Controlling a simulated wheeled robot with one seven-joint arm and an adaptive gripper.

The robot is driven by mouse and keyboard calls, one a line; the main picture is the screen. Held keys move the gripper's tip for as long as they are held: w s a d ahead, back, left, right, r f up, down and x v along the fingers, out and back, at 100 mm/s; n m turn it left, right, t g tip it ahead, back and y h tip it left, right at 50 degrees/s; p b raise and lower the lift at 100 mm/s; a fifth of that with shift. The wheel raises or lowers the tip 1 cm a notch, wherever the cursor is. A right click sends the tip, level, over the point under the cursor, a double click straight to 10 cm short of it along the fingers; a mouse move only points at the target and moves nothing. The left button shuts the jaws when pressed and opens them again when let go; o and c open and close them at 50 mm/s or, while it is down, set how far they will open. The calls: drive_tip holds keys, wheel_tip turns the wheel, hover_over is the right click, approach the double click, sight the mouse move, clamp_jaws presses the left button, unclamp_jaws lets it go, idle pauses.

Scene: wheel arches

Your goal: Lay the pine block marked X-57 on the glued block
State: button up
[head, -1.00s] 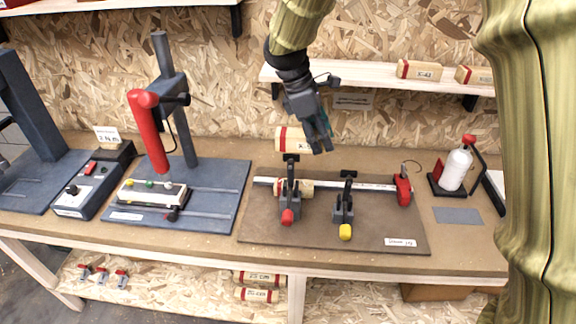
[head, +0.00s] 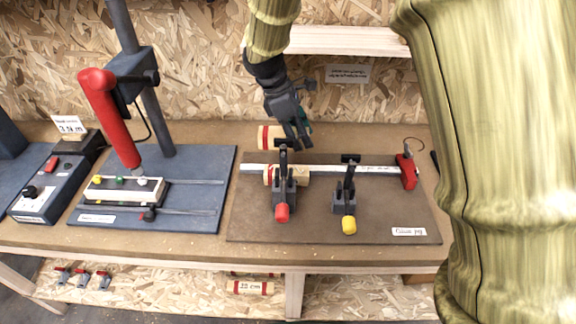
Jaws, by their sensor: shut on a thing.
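My gripper (head: 301,140) is shut on a pine block (head: 265,139) with a red band, behind the clamp jig. The block's left end shows past the fingers; its mark cannot be read now. A second pine block (head: 301,176) with a red band sits lower, on the brown jig board (head: 322,217), partly hidden by the clamp with a red tip (head: 282,195). It seems to be the glued block, though no glue can be made out. The held block appears behind and above it; the exact gap cannot be told.
A clamp with a yellow tip (head: 347,200) stands right of the red-tipped one. A steel bar (head: 370,171) with a red end stop (head: 406,171) runs along the jig. A blue press stand (head: 205,205) with a red handle is at left. A shelf (head: 345,41) hangs behind.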

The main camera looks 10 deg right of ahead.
sight(283, 132)
wheel_tip(283, 132, down, 5)
drive_tip(key=shift+s+r+p, duration=0.1)
drive_tip(key=shift+p, duration=0.45)
drive_tip(key=shift+s+f, duration=0.15)
drive_tip(key=shift+f, duration=0.5)
drive_tip(key=shift+f+p, duration=0.55)
drive_tip(key=shift+f, duration=0.95)
drive_tip(key=shift+f, duration=0.15)
drive_tip(key=o, duration=1.1)
drive_tip(key=shift+c, duration=0.2)
drive_tip(key=b+v, duration=0.2)
drive_tip(key=v, duration=1)
